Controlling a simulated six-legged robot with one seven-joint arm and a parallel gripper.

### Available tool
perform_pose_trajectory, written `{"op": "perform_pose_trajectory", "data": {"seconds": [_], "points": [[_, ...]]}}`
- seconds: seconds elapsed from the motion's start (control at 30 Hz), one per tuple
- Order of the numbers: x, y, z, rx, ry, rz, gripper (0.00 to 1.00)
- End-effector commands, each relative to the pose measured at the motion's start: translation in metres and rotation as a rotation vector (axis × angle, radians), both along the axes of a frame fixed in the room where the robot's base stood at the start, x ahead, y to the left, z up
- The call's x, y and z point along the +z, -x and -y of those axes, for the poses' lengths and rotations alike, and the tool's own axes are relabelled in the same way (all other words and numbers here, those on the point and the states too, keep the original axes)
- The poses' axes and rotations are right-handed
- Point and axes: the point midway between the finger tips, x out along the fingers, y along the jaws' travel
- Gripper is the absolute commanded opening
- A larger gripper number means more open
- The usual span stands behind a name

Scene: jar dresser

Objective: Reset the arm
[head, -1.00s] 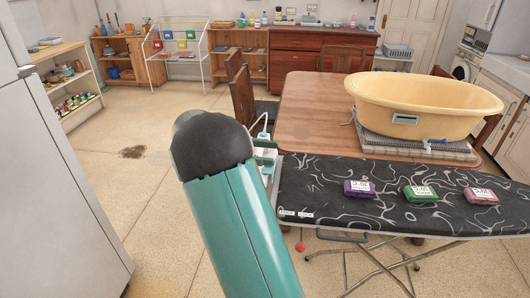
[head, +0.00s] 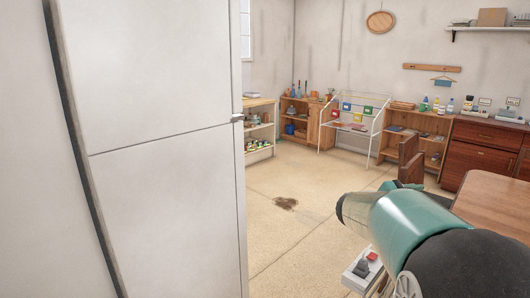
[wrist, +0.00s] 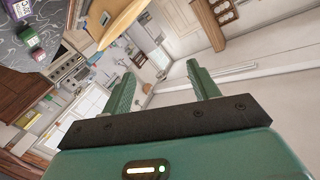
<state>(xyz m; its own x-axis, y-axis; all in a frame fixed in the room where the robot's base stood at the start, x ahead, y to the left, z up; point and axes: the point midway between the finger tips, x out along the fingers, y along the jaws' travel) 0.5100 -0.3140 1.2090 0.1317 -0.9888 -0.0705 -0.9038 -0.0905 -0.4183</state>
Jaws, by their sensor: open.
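My gripper (wrist: 160,70) is open in the wrist view, its two green fingers spread apart with nothing between them. My teal and black arm (head: 408,228) fills the lower right of the head view, folded low in front of the camera. The gripper's fingers cannot be made out clearly there. The wrist view is steeply tilted. At its upper left, the dark patterned ironing board (wrist: 14,52) shows with a purple pack (wrist: 22,8), a green pack (wrist: 27,34) and a reddish pack (wrist: 38,55), all away from the fingers.
A tall white fridge (head: 150,150) stands close on the left. A brown table edge (head: 490,205) and wooden chair (head: 411,160) are at right. A white rack (head: 352,125), shelves and a red-brown dresser (head: 485,155) line the back. Open floor (head: 285,235) lies between, with a dark stain (head: 286,203).

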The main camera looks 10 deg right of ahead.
Motion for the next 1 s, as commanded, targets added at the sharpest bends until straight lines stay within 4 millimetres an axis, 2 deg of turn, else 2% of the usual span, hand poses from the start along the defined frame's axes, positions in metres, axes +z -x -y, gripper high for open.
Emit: {"op": "perform_pose_trajectory", "data": {"seconds": [0.03,0.1,0.17,0.23,0.37,0.47,0.6,0.7,0.83,0.9,1.0], "points": [[0.014,-0.011,-0.013,0.124,0.001,0.029,0.6],[0.029,-0.028,-0.036,0.307,-0.001,0.055,0.6],[0.039,-0.038,-0.06,0.461,-0.008,0.064,0.6],[0.048,-0.046,-0.092,0.636,-0.019,0.058,0.6],[0.054,-0.045,-0.159,0.941,-0.056,0.002,0.6],[0.047,-0.029,-0.21,1.151,-0.093,-0.086,0.6],[0.021,0.014,-0.272,1.39,-0.161,-0.271,0.6],[-0.005,0.056,-0.304,1.511,-0.215,-0.446,0.6],[-0.045,0.122,-0.325,1.59,-0.293,-0.705,0.6],[-0.065,0.156,-0.326,1.593,-0.331,-0.842,0.6],[-0.085,0.195,-0.322,1.57,-0.375,-0.997,0.6]]}}
